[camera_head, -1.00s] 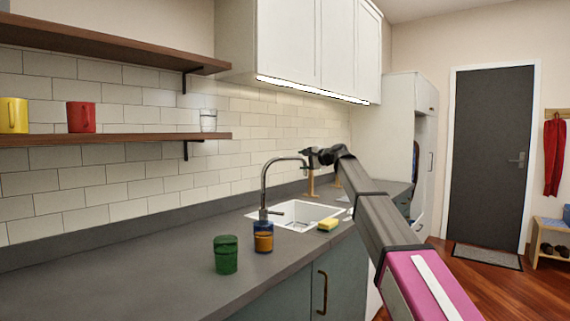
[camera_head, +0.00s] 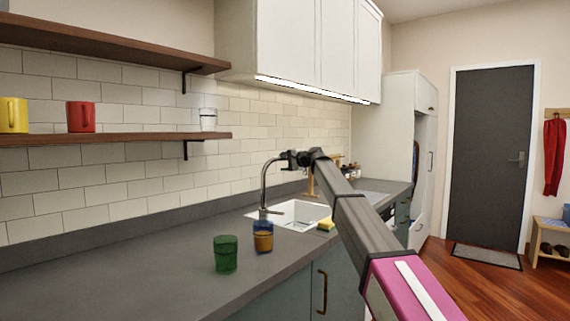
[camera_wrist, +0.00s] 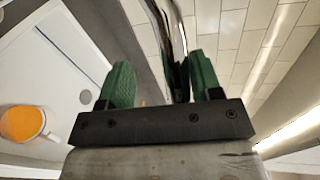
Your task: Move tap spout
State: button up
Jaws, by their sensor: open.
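The tap (camera_head: 264,190) is a chrome gooseneck standing behind the sink, its spout arching to the right toward my gripper. My gripper (camera_head: 290,159) is at the spout's outer end in the head view and hides part of it. In the wrist view, my gripper (camera_wrist: 161,64) has its two green fingers apart. The shiny spout (camera_wrist: 172,30) runs down between them, closer to the right finger. I cannot tell whether a finger touches it.
The white sink (camera_head: 298,212) lies under my arm, with a yellow sponge (camera_head: 326,224) on its front edge. A green glass (camera_head: 225,254) and a blue-and-amber glass (camera_head: 263,236) stand on the counter (camera_head: 150,275). An orange-and-white mug (camera_wrist: 22,123) shows in the wrist view.

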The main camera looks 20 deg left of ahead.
grip_shut()
jog(key=shift+w+a+n+g+y, duration=0.25)
jog(key=shift+w+a+n+g, duration=0.25)
jog(key=shift+g, duration=0.25)
jog(key=shift+w+a+n+g+y, duration=0.25)
jog(key=shift+w+a+n+g, duration=0.1)
jog(key=shift+w+n+g, duration=0.3)
jog(key=shift+w+a+n+g, duration=0.15)
jog(key=shift+a+n+g, duration=0.55)
jog(key=shift+g, duration=0.5)
jog(key=shift+a+n+g, duration=0.25)
jog(key=shift+n+g, duration=0.3)
jog(key=shift+g, duration=0.25)
grip_release()
